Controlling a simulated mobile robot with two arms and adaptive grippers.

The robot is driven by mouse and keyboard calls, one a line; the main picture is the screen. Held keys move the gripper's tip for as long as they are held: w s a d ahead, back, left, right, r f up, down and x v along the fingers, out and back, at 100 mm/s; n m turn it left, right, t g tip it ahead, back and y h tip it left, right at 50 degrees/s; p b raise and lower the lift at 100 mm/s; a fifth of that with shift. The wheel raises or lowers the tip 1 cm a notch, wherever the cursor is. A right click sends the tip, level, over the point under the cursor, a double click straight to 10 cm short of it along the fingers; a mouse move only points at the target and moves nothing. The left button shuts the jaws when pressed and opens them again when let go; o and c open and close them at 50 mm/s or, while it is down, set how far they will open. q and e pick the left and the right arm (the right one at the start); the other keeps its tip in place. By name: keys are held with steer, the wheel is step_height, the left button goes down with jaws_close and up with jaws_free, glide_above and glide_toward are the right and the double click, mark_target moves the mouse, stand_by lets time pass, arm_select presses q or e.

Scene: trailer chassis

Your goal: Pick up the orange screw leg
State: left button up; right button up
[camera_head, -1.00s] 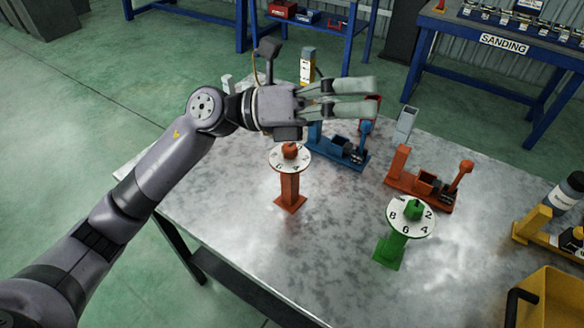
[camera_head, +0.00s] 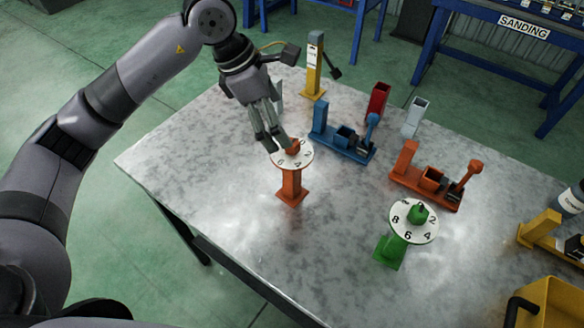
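The orange screw leg, which I take to be the upright orange post (camera_head: 291,186), stands on the metal table. It has a square foot, a round white numbered disc (camera_head: 303,158) and an orange knob (camera_head: 293,147) on top. My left gripper (camera_head: 277,146) points down at the disc's upper left edge, just left of the knob. Its fingers look apart with nothing between them; I cannot tell whether they touch the disc. My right gripper is out of view.
A similar green post (camera_head: 391,250) with a numbered disc stands to the right. A blue fixture (camera_head: 343,145), an orange fixture (camera_head: 428,185), a yellow post (camera_head: 313,70) and a yellow bin (camera_head: 553,305) are also on the table. The table's left front is clear.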

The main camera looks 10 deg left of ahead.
mark_target(298, 154)
arm_select(q)
steer(key=p+x, duration=0.1)
steer(key=x, duration=0.4)
steer(key=p+x, duration=0.2)
steer(key=x, duration=0.1)
steer(key=p+x, duration=0.1)
steer(key=shift+s+d+f, duration=0.3)
steer(key=shift+s+d, duration=0.05)
steer(key=shift+d, duration=0.05)
steer(key=shift+d+f, duration=0.1)
steer(key=shift+f, duration=0.25)
steer(key=shift+w, duration=0.1)
steer(key=c, duration=2)
